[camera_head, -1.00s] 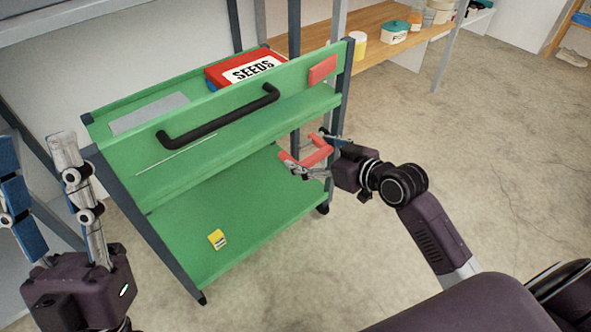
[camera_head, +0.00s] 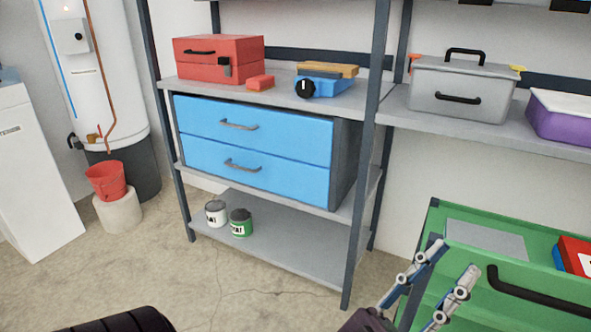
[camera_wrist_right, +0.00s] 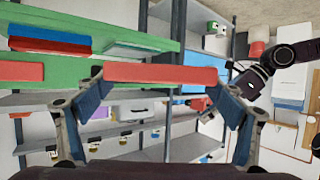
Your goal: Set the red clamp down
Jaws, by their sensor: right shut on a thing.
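The red clamp (camera_wrist_right: 160,74) shows in the right wrist view as a red bar lying across my right gripper (camera_wrist_right: 160,82). The gripper is shut on it, with one blue-padded finger at each end of the bar. The rest of the clamp cannot be made out. The clamp and right gripper are out of the head view. My left gripper (camera_head: 456,258) shows at the bottom right of the head view, its two fingers apart and empty, in front of the green cart (camera_head: 440,220).
A grey shelf unit (camera_head: 270,255) holds blue drawers (camera_head: 250,140), a red toolbox (camera_head: 218,58) and paint cans. A grey case (camera_head: 462,90) stands on the right shelf. A red bucket (camera_head: 106,180) is at left. Floor in front is clear.

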